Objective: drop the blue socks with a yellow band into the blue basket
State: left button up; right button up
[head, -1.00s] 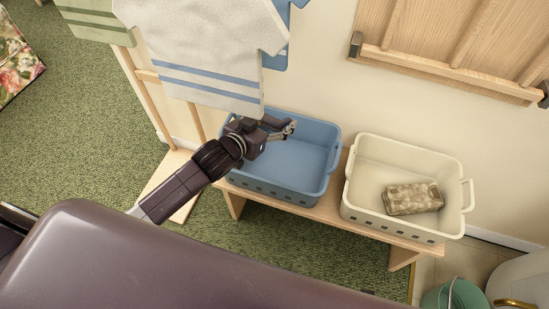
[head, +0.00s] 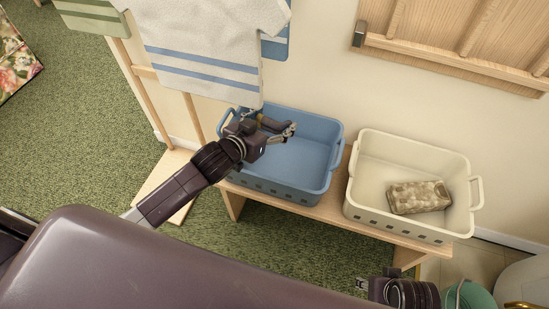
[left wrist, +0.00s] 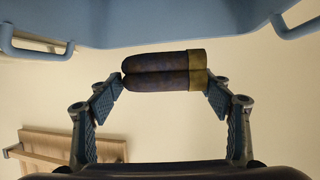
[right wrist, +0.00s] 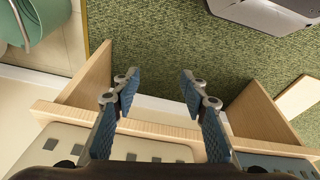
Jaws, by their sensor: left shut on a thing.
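The blue socks (left wrist: 162,72), dark and rolled together with a dull yellow band at one end, are gripped between the fingertips of my left gripper (left wrist: 164,84) in the left wrist view. In the head view my left gripper (head: 272,128) is over the left part of the blue basket (head: 312,158), and the socks are mostly hidden by it. The basket's rim (left wrist: 165,38) shows across the top of the left wrist view. My right gripper (right wrist: 159,84) is open and empty, above the bench edge in the right wrist view.
A cream basket (head: 363,185) holding a patterned block (head: 418,197) stands right of the blue one on a wooden bench (head: 330,208). A white striped towel (head: 205,75) hangs close behind the left gripper. A green bucket (head: 470,296) is at the lower right.

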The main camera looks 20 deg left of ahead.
pick_arm(q)
notch_tip(320, 180, down, 2)
jog(key=shift+f+b, duration=0.1)
jog(key=shift+b, duration=1.1)
jog(key=shift+f, duration=0.15)
pick_arm(e)
jog(key=v, duration=0.8)
jog(key=shift+w+r+t, duration=0.3)
jog(key=shift+r, duration=0.15)
jog(key=shift+d, duration=0.15)
pick_arm(q)
jog(key=o, duration=1.2)
jog(key=shift+o, duration=0.2)
jog(key=v, duration=1.2)
jog(key=shift+s+a+f, duration=0.1)
